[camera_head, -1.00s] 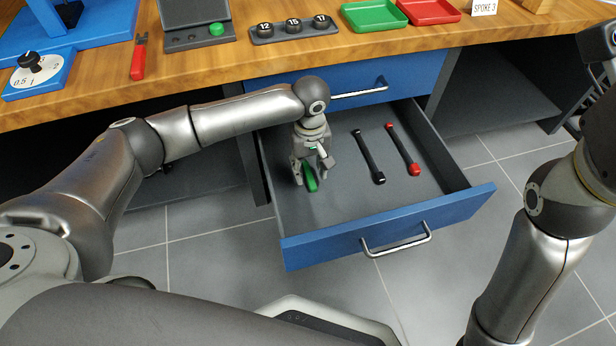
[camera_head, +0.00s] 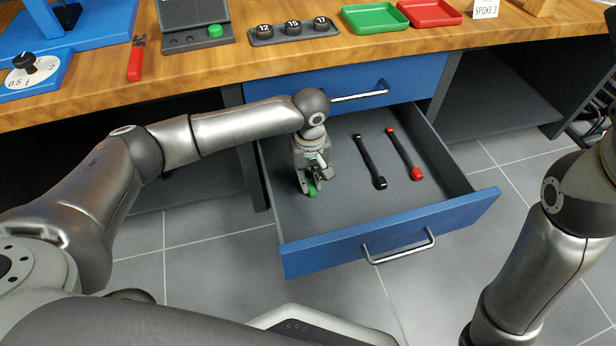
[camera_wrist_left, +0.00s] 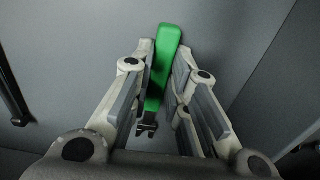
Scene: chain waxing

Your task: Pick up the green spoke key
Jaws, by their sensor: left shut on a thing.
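The green spoke key (camera_head: 312,190) is at the left side of the open blue drawer, between the fingers of my left gripper (camera_head: 308,187). In the left wrist view the key (camera_wrist_left: 165,55) shows as a long green handle with a dark head at its near end. The fingers of my left gripper (camera_wrist_left: 160,85) are closed on it from both sides. In the head view the gripper hides most of the key. I cannot tell whether the key touches the drawer floor. My right arm is at the right edge, with its gripper out of view.
A black key (camera_head: 370,162) and a red key (camera_head: 404,154) lie to the right in the drawer (camera_head: 400,238). The drawer's walls surround the gripper. Above is the wooden bench (camera_head: 190,71) with green (camera_head: 376,19) and red (camera_head: 430,13) trays.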

